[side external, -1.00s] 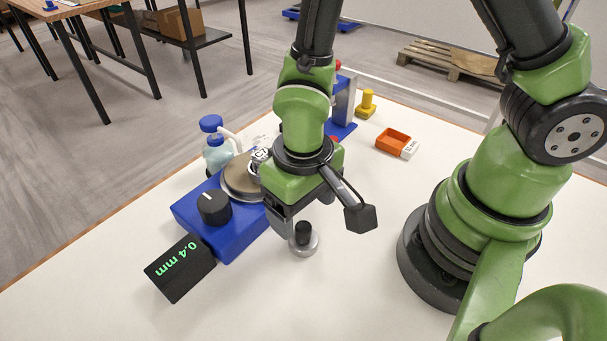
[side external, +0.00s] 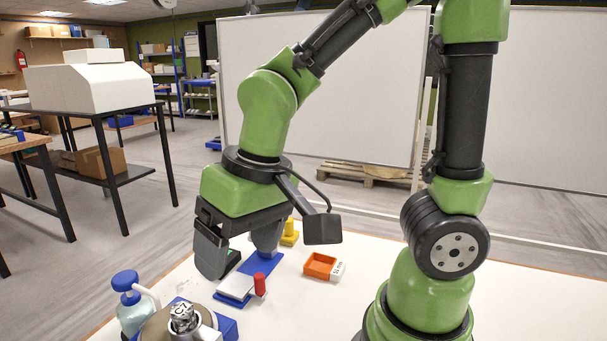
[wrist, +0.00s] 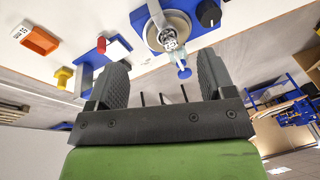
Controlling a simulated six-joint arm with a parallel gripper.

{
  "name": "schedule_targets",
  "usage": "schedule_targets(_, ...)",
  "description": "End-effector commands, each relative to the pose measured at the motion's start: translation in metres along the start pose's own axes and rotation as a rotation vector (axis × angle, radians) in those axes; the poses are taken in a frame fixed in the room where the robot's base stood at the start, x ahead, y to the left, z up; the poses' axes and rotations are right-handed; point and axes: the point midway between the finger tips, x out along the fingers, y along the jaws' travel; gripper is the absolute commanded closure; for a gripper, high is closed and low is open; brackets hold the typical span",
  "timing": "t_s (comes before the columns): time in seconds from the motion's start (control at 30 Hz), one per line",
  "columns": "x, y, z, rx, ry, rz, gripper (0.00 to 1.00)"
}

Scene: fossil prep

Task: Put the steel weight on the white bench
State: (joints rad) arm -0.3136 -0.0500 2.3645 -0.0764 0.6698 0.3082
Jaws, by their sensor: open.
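A shiny metal piece with a label reading C7 (side external: 183,318) rests on the round plate at the bottom of the side view. It also shows in the wrist view (wrist: 169,42). A grey rounded piece (wrist: 192,40) lies beside it; I cannot tell which is the steel weight. The white bench (side external: 370,262) spreads below. My gripper (side external: 240,248) is open and empty, fingers apart, raised above the bench behind the plate. Its two fingers also show in the wrist view (wrist: 163,65). The bench's near part is outside the side view.
A blue-capped bottle (side external: 127,300) stands left of the plate. A blue stand with a red peg (side external: 260,285) is beneath my gripper. An orange tray (side external: 320,266) and a yellow knobbed piece (side external: 290,232) are farther back.

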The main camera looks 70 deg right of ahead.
Motion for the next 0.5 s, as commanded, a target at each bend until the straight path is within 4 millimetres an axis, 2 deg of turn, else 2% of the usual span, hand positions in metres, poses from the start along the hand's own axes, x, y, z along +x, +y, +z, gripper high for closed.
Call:
schedule_targets(0.03,-0.021,0.008,-0.001,0.027,0.060,-0.035,0.24)
schedule_targets(0.2,-0.068,0.030,0.010,0.074,0.215,-0.113,0.24)
schedule_targets(0.33,-0.088,0.040,0.022,0.090,0.307,-0.148,0.24)
schedule_targets(0.5,-0.098,0.045,0.031,0.093,0.365,-0.165,0.24)
